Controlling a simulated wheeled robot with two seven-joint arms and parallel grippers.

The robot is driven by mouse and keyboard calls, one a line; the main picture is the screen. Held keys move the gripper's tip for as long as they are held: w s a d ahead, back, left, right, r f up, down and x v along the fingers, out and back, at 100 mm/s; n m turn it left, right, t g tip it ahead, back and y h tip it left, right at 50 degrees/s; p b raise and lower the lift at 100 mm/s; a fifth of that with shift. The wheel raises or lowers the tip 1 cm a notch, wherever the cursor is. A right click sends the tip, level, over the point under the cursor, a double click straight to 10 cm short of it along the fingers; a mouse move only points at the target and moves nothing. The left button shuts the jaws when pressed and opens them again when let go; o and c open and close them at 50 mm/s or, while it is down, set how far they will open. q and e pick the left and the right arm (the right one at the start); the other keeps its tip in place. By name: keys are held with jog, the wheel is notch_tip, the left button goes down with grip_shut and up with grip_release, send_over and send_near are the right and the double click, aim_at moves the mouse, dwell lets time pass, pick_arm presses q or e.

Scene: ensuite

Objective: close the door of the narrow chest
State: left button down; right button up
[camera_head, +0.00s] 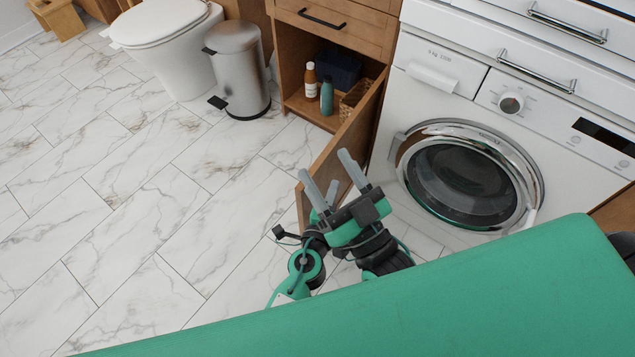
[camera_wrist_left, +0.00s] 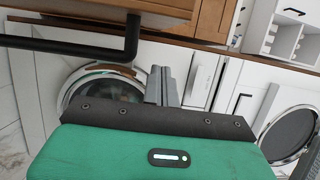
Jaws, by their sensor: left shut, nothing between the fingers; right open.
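The narrow chest (camera_head: 290,50) stands between the bin and the washing machine. Its wooden door (camera_head: 345,140) is swung wide open, out toward me, hinged on the washing machine side. A black bar handle (camera_wrist_left: 131,40) and a wooden panel above it show close up in the left wrist view. My left gripper (camera_head: 333,185) is shut and empty beside the door's outer face, partly hidden by the right one; its fingers (camera_wrist_left: 161,85) also show in the left wrist view. My right gripper (camera_head: 325,166) is open and empty just above it, fingers spread near the door's free edge. Contact is unclear.
A pedal bin (camera_head: 238,70) and toilet (camera_head: 165,45) stand left. The washing machine (camera_head: 425,85) is right. Floor left of the door is clear.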

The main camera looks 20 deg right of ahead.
pick_arm(q)
jog(key=shift+w+a, duration=1.4)
jog(key=shift+a, duration=0.05)
pick_arm(e)
jog(key=shift+a+f+g, duration=0.25)
jog(key=shift+f+g, duration=0.25)
jog(key=shift+f, duration=0.3)
jog(key=shift+a+f+g, duration=0.25)
jog(key=shift+f+g, duration=0.25)
jog(key=shift+f, duration=0.3)
